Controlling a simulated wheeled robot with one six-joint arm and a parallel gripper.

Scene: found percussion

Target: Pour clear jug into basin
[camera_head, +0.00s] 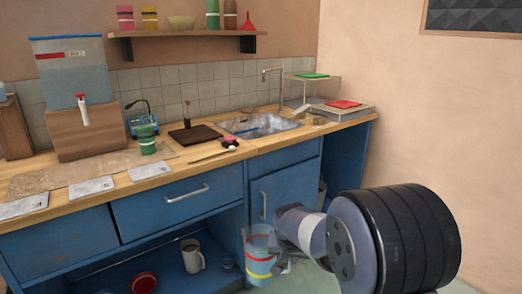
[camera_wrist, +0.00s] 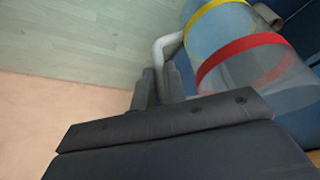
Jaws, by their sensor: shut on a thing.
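The clear jug (camera_head: 260,246), with a red and a yellow band and a pale handle, hangs low in front of the blue cabinet in the head view. It also shows at the upper right of the wrist view (camera_wrist: 225,38). My gripper (camera_wrist: 160,80) is shut on the jug's handle. Its fingers are mostly hidden behind my arm in the head view. The jug looks roughly upright in the head view; whether it holds liquid I cannot tell. The metal sink basin (camera_head: 246,126) is set into the wooden counter, above and behind the jug.
The counter holds a water tank (camera_head: 72,75) on a wooden block, a green-striped cup (camera_head: 147,139) and a dark board (camera_head: 195,135). A faucet (camera_head: 266,72) rises behind the basin. A rack with a red item (camera_head: 343,104) stands to its right. A white mug (camera_head: 192,256) is on the lower shelf.

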